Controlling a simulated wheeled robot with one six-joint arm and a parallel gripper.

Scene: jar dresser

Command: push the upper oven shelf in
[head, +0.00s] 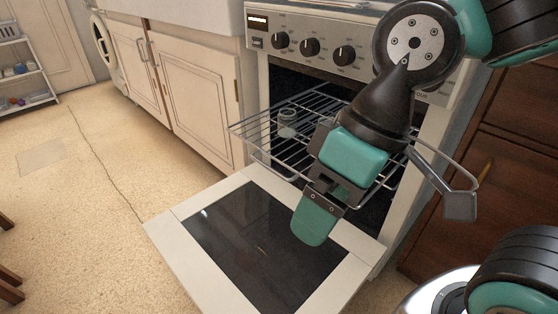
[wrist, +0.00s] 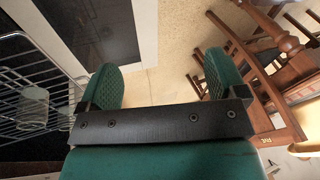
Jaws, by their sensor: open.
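The upper oven shelf (head: 262,124) is a wire rack that sticks out of the open oven, over the lowered door. It also shows at the left of the wrist view (wrist: 50,82). A small clear glass jar (head: 287,122) stands on the rack and shows in the wrist view too (wrist: 33,104). My gripper (head: 318,222) is in front of the rack's right part in the head view and hides some of it. Its two green fingers (wrist: 163,85) are apart with nothing between them. I cannot tell whether the gripper touches the rack.
The oven door (head: 185,245) lies lowered, with a dark glass pane. White cabinets (head: 190,85) stand left of the oven and a brown dresser (head: 480,160) right. Wooden chairs (wrist: 262,75) show in the wrist view. The floor (head: 80,190) at left is mostly clear.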

